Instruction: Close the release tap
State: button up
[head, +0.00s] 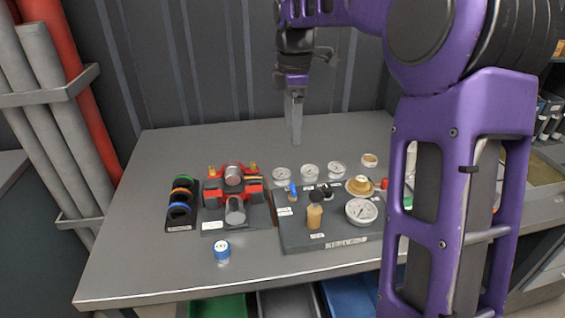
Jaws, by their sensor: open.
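My gripper (296,130) hangs above the back of the grey table, pointing down. It is open and holds nothing that I can see. A red pump unit with a metal cylinder (232,173) and brass fittings sits on a dark base plate at left of centre. A dark board (300,241) to its right carries gauges, a small blue part (293,190), a wooden-handled part (314,215) and a brass disc (359,186). I cannot tell which small part is the release tap, nor its position. My gripper is apart from all of these.
A rack of coloured rings (180,204) stands left of the pump. A blue-capped jar (222,251) stands near the front edge. Several white gauges (310,171) line the board's back. My purple arm hides the table's right part. The table's left and back are clear.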

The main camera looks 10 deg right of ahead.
aim_at(293, 190)
jog(key=f+b, duration=0.1)
jog(key=f, duration=0.4)
jog(key=f+b, duration=0.1)
jog(key=f, duration=0.5)
jog(key=d+f+b, duration=0.1)
jog(key=f, duration=0.4)
jog(key=shift+s+f, duration=0.35)
grip_shut()
